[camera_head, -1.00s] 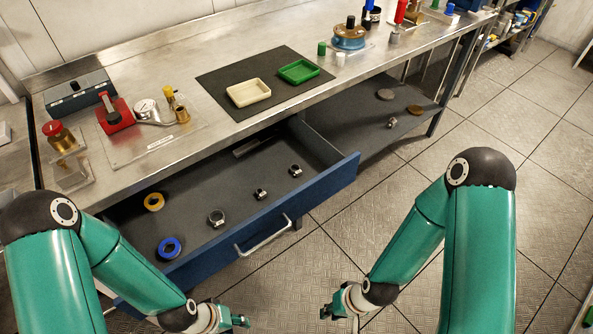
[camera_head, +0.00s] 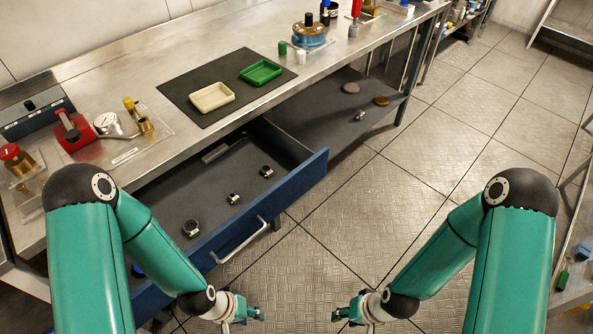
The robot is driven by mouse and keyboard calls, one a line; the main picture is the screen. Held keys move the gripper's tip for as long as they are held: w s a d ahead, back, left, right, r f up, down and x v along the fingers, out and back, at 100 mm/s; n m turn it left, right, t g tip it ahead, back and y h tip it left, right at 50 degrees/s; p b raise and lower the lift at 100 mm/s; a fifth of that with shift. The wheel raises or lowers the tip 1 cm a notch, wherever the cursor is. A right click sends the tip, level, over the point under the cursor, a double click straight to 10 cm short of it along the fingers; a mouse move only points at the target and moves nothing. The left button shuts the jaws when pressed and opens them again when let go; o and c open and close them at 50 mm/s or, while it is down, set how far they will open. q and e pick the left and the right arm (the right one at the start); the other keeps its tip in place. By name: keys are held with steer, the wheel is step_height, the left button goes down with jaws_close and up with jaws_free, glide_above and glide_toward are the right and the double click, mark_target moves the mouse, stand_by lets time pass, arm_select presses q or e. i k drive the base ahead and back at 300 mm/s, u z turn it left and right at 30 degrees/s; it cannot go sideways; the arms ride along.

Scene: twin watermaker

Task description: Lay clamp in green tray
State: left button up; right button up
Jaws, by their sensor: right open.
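The green tray (camera_head: 261,73) lies on a dark mat on the workbench, beside a cream tray (camera_head: 212,97). Several small metal ring clamps lie apart in the open blue drawer: a larger one (camera_head: 191,228), a middle one (camera_head: 233,198) and a far one (camera_head: 266,171). Another small metal ring (camera_head: 360,116) lies on the shelf under the bench. My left gripper (camera_head: 258,313) is low in the view, in front of the drawer, with nothing visible in it; its jaw opening is unclear. My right gripper (camera_head: 340,314) is open and empty over the floor, well away from the clamps.
The drawer front with its handle (camera_head: 238,240) juts out from the bench. A red device (camera_head: 74,131), a gauge and brass fittings stand at the bench's left. A blue-and-brass part (camera_head: 309,33) stands right of the mat. Floor (camera_head: 400,190) at right is clear.

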mark_target(261, 74)
steer(key=u, duration=1)
steer(key=i, duration=0.15)
steer(key=z, duration=3.05)
steer(key=i, duration=1.15)
steer(key=u, duration=1.85)
steer(key=i, duration=0.3)
steer(key=u, duration=2.3)
